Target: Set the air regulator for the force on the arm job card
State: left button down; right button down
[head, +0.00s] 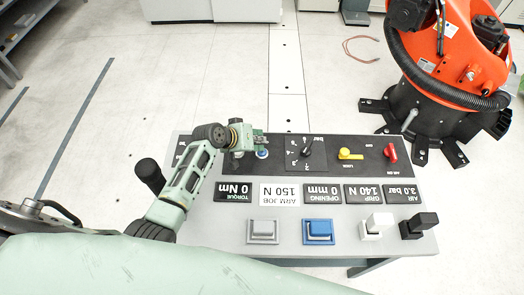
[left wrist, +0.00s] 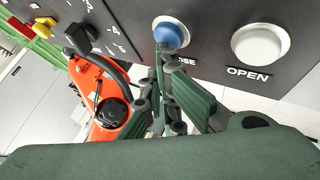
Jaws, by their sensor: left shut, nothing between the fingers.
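The console (head: 212,236) has a dark upright panel along its far edge. The air regulator's black knob (head: 307,149) sits on a scale marked "bar"; it also shows in the left wrist view (left wrist: 79,39). The arm job card (head: 280,193) is white and reads 150 N, upside down to me. The air display (head: 402,193) reads 3.0 bar and the grip display (head: 363,194) 140 N. My left gripper (head: 259,146) is shut and empty at the blue round button (left wrist: 170,34), left of the knob; I cannot tell whether it touches. My right gripper is out of view.
A yellow lever (head: 350,154) and red handle (head: 391,152) are right of the knob. A white OPEN button (left wrist: 261,44) is beside the blue one. Coloured block-shaped pieces, including a blue one (head: 318,231), line the near edge. An orange robot arm (head: 455,45) stands behind right.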

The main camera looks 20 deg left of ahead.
pick_arm(q)
jog(key=shift+f, duration=0.5)
dwell(1.2)
dwell(0.8)
jog(key=shift+r, duration=0.15)
dwell(1.6)
jog(key=shift+r+p, duration=0.7)
jog(key=shift+r, duration=0.2)
jog(key=shift+r, duration=0.1)
notch_tip(320, 180, up, 5)
jog(key=p, duration=0.5)
